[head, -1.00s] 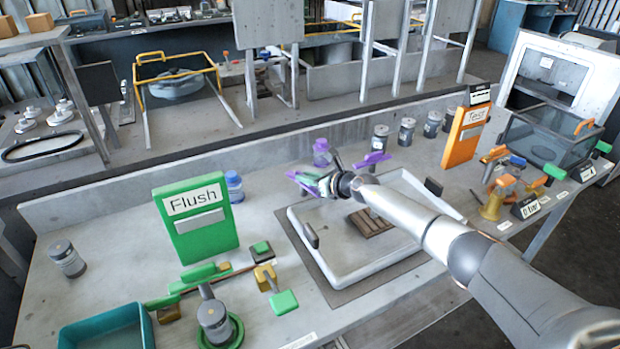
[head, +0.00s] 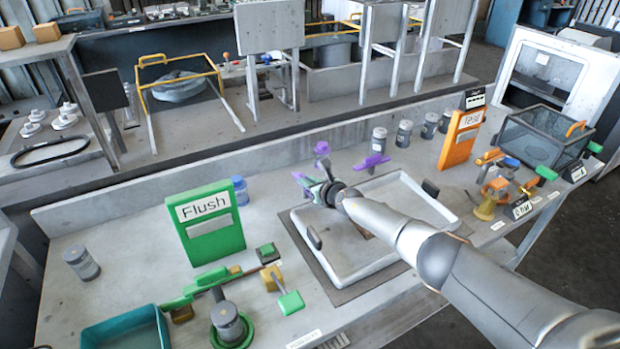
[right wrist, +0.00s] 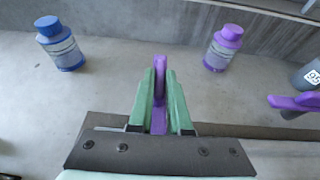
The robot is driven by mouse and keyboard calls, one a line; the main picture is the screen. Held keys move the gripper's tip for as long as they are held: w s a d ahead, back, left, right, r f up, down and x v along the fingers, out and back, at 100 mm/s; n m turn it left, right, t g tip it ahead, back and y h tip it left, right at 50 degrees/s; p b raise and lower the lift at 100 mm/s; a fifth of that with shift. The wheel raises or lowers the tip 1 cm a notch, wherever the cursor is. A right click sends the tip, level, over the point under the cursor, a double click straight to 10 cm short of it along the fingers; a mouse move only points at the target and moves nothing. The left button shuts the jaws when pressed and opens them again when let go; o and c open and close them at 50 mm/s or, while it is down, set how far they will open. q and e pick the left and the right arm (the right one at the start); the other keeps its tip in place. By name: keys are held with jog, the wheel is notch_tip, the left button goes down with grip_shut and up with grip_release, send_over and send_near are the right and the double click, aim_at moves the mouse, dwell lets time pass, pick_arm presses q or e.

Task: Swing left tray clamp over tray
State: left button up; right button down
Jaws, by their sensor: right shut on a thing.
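The left tray clamp is purple. Its upright handle (right wrist: 160,75) stands between the green fingers of my right gripper (right wrist: 160,95), which is shut on it. In the head view my right gripper (head: 313,187) is at the back left corner of the white-rimmed tray (head: 350,279), and a purple end of the clamp (head: 300,178) shows beside the fingers. The gripper hides most of the clamp, so I cannot tell whether it lies over the rim. The other purple clamp (head: 372,162) is behind the tray's back rim. My left gripper is not in view.
A purple-capped bottle (right wrist: 222,48) and a blue bottle (right wrist: 62,45) stand behind the gripper. The green Flush sign (head: 210,222) stands left of the tray. Several grey jars and the orange Test sign (head: 462,138) are at the back right. My forearm covers part of the tray.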

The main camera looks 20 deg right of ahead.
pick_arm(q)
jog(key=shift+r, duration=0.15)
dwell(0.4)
pick_arm(e)
jog(key=c, duration=0.9)
grip_release()
jog(key=shift+o, duration=0.2)
